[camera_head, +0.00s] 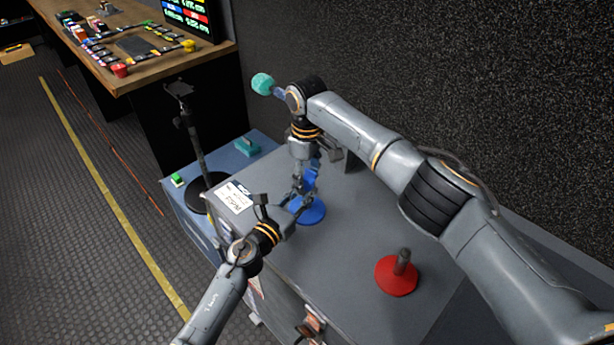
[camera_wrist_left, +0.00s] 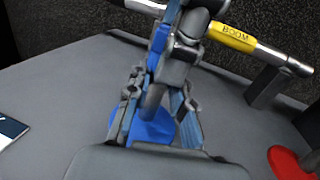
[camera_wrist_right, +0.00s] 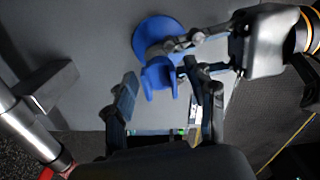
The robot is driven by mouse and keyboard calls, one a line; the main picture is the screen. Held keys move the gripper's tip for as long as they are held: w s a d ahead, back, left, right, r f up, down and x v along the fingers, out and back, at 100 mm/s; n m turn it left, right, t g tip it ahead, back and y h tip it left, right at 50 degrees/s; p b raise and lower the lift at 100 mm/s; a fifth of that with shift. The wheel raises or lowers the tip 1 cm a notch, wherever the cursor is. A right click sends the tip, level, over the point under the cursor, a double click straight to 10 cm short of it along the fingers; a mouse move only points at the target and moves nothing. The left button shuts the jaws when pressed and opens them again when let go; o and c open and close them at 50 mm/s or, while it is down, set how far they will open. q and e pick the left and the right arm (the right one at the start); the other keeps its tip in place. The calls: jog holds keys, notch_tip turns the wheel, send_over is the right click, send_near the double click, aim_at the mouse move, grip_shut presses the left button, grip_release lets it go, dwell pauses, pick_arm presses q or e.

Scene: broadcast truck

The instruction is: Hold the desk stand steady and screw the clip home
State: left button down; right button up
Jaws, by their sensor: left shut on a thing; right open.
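The blue desk stand (camera_head: 314,213) stands upright on the grey case top; its round base (camera_wrist_left: 158,133) also shows in the left wrist view. My left gripper (camera_head: 291,207) is shut on its post (camera_wrist_left: 152,101), low above the base. The blue forked clip (camera_wrist_right: 157,76) is at the top of the post; how far it is seated cannot be told. My right gripper (camera_wrist_right: 160,80) points down from above, open, with one finger on each side of the clip. In the head view, my right gripper (camera_head: 308,172) partly hides the clip (camera_head: 309,181).
A red desk stand (camera_head: 397,276) stands to the right on the case (camera_head: 350,235). A pole with a yellow BOOM label (camera_wrist_left: 231,37) lies behind. A teal foam-topped thing (camera_head: 263,83), a black stand (camera_head: 193,140) and a printed card (camera_head: 235,197) are around the far left.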

notch_tip(320, 180, up, 4)
jog(key=shift+r, duration=0.2)
jog(key=o, duration=0.6)
jog(key=shift+c, duration=0.2)
notch_tip(320, 180, up, 12)
dwell(0.3)
pick_arm(q)
jog(key=c, duration=1.1)
grip_release()
